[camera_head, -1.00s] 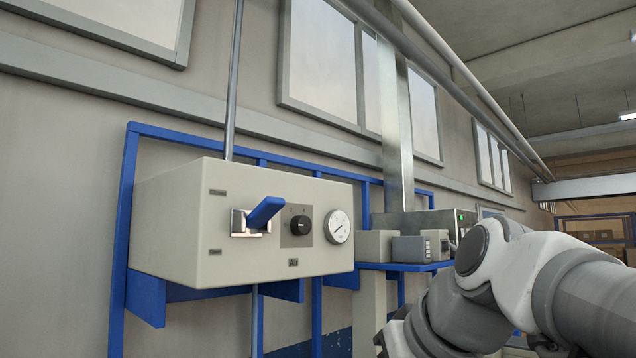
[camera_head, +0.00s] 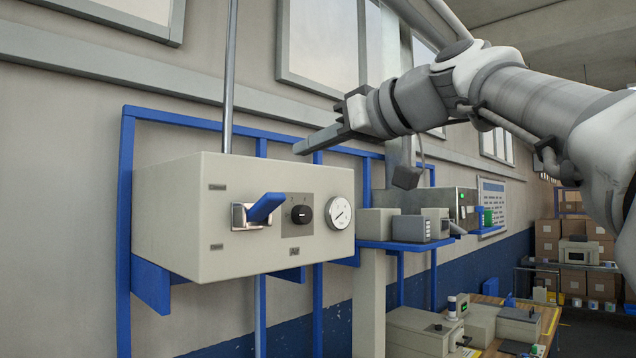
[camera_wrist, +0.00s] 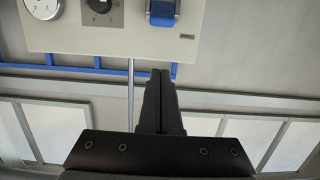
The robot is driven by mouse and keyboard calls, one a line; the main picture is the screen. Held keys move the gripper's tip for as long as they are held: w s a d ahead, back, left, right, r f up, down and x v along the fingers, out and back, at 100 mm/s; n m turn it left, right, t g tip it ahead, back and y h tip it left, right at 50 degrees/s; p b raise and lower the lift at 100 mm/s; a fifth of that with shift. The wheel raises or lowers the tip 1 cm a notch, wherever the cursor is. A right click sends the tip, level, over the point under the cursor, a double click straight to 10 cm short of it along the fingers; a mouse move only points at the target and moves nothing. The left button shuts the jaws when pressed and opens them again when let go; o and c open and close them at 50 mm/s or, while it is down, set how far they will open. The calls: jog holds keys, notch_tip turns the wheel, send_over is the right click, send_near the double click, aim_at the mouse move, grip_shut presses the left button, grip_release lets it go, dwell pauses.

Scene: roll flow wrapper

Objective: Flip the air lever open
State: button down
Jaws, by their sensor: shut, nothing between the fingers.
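The air lever (camera_head: 265,207) is a blue handle on a metal plate on the front of a beige box marked "Air" (camera_head: 170,215). It sticks out and tilts up to the right, beside a black knob and a gauge. The box face has a label above the lever and one below it. In the wrist view the lever (camera_wrist: 162,13) shows upside down at the top edge, partly cut off. My gripper (camera_head: 302,147) is shut and empty, above and to the right of the lever and apart from it. Its closed fingers (camera_wrist: 160,75) point toward the box in the wrist view.
The black knob (camera_head: 301,214) and round gauge (camera_head: 339,213) sit right of the lever. A blue frame (camera_head: 125,200) carries the box, and a grey pipe (camera_head: 230,80) rises behind it. Small boxes stand on a blue shelf (camera_head: 400,244) to the right. Space before the box is clear.

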jog(key=p, duration=0.5)
send_over(277, 196)
jog(key=x, duration=0.3)
jog(key=shift+s+d+f, duration=0.1)
jog(key=shift+s+f, duration=0.1)
jog(key=shift+f, duration=0.35)
jog(key=shift+s+d+f+b, duration=0.3)
jog(key=shift+f+b, duration=0.15)
jog(key=shift+f, duration=0.15)
jog(key=shift+s+d+f+b, duration=0.2)
jog(key=shift+d+f+b, duration=0.2)
jog(key=shift+f, duration=0.2)
jog(key=shift+s+d+f, duration=0.3)
jog(key=shift+f, duration=0.35)
jog(key=shift+f+b, duration=0.15)
jog(key=shift+b, duration=0.35)
